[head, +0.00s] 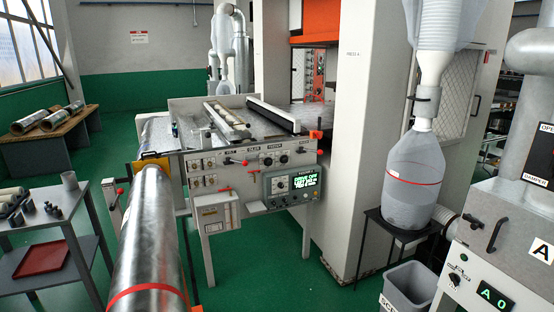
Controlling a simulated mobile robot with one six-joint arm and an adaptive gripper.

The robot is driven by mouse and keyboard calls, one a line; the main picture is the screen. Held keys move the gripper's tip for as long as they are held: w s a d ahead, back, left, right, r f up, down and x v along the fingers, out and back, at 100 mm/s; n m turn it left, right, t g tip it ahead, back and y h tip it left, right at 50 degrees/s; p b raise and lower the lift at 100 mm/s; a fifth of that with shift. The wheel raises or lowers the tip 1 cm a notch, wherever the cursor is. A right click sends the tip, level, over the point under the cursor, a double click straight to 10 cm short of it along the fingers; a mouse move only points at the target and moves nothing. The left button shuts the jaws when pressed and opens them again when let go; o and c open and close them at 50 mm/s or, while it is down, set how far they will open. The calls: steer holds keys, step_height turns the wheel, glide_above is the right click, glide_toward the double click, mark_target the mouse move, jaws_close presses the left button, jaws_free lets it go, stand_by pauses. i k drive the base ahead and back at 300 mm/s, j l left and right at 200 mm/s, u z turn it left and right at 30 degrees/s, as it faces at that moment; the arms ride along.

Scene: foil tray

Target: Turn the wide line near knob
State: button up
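The control panel (240,168) on the front of the feeder machine carries several small dials and black knobs, among them a black knob (267,161) on its right half. Its lettering is too small to read fully, so I cannot tell which knob is the wide line near one. Red-tipped levers also stick out of this panel. At the lower right, a pale machine panel (490,265) marked A has a black knob (455,280) beside a green display (494,297). My gripper is not in view.
A long foil roll (152,235) with a red band lies before the feeder, at left. A grey table (40,222) stands left of it. A clear collection bag (412,185) on a black stand and a grey bin (408,287) stand at right. Green floor (270,270) is open between.

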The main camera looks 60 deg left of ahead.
mark_target(284, 158)
steer(key=i+j+u, duration=0.2)
steer(key=i+u, duration=0.25)
steer(key=i+j+u, duration=0.15)
steer(key=i+u, duration=0.15)
steer(key=u, duration=0.15)
steer(key=i+u, duration=0.45)
steer(key=i+l+u, duration=0.2)
steer(key=u, duration=0.2)
steer(key=i+j+z, duration=0.45)
steer(key=i+j, duration=0.15)
steer(key=i+j+z, duration=0.2)
steer(key=j, duration=0.2)
steer(key=i+j+z, duration=0.4)
steer(key=j, duration=0.45)
steer(key=j+u, duration=0.2)
steer(key=j, duration=0.65)
steer(key=i+j+u, duration=0.15)
steer(key=j, duration=0.65)
